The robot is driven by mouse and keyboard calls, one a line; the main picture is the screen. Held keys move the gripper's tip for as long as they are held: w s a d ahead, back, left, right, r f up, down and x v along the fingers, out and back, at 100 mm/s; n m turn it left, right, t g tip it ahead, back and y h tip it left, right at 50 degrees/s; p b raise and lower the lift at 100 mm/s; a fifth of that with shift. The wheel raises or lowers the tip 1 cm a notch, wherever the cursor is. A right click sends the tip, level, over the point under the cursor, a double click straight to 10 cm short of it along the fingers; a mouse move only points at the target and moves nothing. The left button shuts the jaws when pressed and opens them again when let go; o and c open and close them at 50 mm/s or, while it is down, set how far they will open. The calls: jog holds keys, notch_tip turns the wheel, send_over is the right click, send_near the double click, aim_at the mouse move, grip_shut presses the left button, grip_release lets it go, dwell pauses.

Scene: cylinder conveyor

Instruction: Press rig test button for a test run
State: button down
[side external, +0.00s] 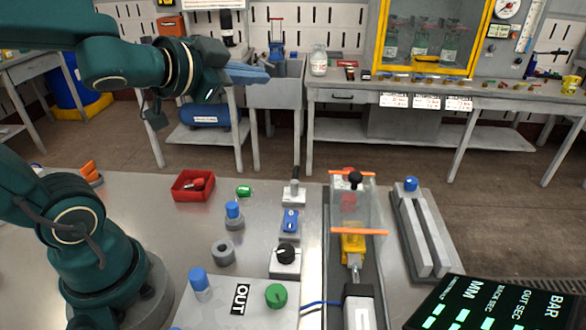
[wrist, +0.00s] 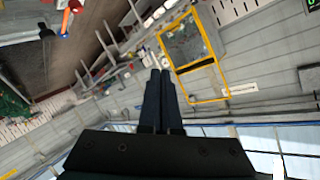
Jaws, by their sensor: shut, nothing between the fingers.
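My gripper (side external: 262,74) is shut and empty, held high above the bench and pointing right in the side view. Its closed fingers also show in the wrist view (wrist: 160,74), aimed at the room. A round green button (side external: 276,295) sits at the front of the bench beside the OUT label (side external: 240,298). Behind it are a black knob (side external: 286,250) on a light block, a small blue unit (side external: 291,221) and a lever switch (side external: 294,192). No readable label marks which one is the rig test button. My gripper is far from all of them.
A clear-shielded rig (side external: 357,215) with orange bars stands right of the controls. A grooved rail block (side external: 424,240) and a tilted display (side external: 490,305) lie further right.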

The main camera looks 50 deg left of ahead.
jog(key=w+f+m+h, duration=0.2)
jog(key=w+m+h, duration=0.1)
jog(key=m, duration=0.2)
jog(key=m+g+h, duration=0.2)
jog(key=g, duration=0.3)
send_over(244, 190)
jog(key=s+a, duration=0.1)
notch_tip(244, 190, down, 11)
jog(key=shift+f, duration=4.4)
jog(key=shift+f, duration=0.4)
